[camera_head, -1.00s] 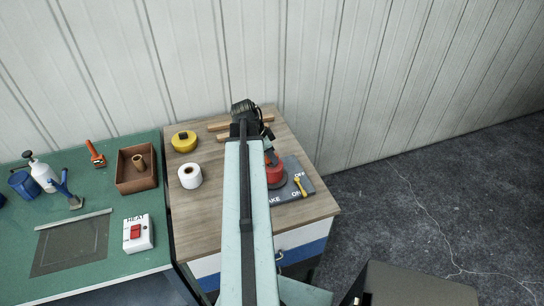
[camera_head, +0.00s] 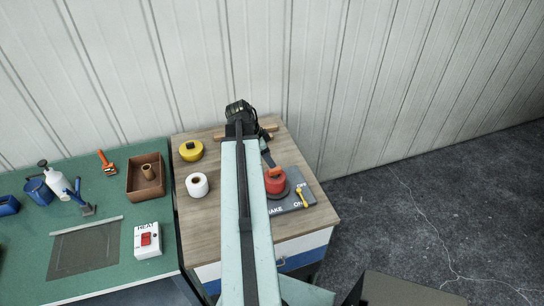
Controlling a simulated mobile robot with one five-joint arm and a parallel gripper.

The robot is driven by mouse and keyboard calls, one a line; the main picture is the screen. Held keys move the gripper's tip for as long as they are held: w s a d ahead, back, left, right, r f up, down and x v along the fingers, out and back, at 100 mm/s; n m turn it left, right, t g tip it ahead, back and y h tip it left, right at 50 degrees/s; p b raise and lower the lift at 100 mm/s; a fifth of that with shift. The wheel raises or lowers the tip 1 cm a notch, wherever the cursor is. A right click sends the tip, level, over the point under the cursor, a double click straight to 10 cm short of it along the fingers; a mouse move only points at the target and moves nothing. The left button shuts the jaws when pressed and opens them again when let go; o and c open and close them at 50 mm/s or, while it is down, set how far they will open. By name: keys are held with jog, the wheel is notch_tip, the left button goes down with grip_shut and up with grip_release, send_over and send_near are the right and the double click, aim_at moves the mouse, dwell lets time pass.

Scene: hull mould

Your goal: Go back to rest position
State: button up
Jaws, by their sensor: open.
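My arm reaches forward from the bottom of the view over a wooden-topped bench (camera_head: 205,235). My gripper (camera_head: 239,112) is the dark end of the arm, at the back of this bench near the wall. It is open; its fingertips are hard to make out at this angle. I see nothing held in it. The arm hides a strip of the bench top below it.
The wooden bench holds a yellow tape roll (camera_head: 191,151), a white roll (camera_head: 197,185), and a grey panel with a red knob (camera_head: 275,180) and yellow lever (camera_head: 302,197). The green bench (camera_head: 100,274) holds a brown box (camera_head: 145,188) and heat switch (camera_head: 148,240). Floor (camera_head: 420,210) is clear at right.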

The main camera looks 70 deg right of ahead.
dwell(0.7)
jog(key=w+a+f+n+t+h+b, duration=0.1)
jog(key=w+a+f+n+b, duration=0.15)
jog(key=w+a, duration=0.9)
jog(key=w+a+f+n+t+b, duration=0.15)
jog(key=w+a+n, duration=0.25)
jog(key=w+a, duration=0.7)
jog(key=w+a+f+n, duration=0.1)
jog(key=w+a+n, duration=0.1)
jog(key=a, duration=0.3)
jog(key=w+a+f+n+b, duration=0.1)
jog(key=w+a+n, duration=0.1)
jog(key=w+a, duration=0.3)
jog(key=w+a+f+n+t+y+b, duration=0.1)
jog(key=w+a+n, duration=0.1)
jog(key=w+a, duration=0.2)
jog(key=shift+w+a+n, duration=0.15)
jog(key=shift+a+n, duration=0.2)
jog(key=shift+a, duration=0.5)
jog(key=a+f+n+y+b, duration=0.1)
jog(key=a+n+y, duration=0.1)
jog(key=a+n, duration=1.3)
jog(key=a, duration=0.2)
jog(key=shift+s+a+f+y, duration=0.25)
jog(key=shift+s+a+y, duration=0.05)
jog(key=shift+a+y, duration=0.1)
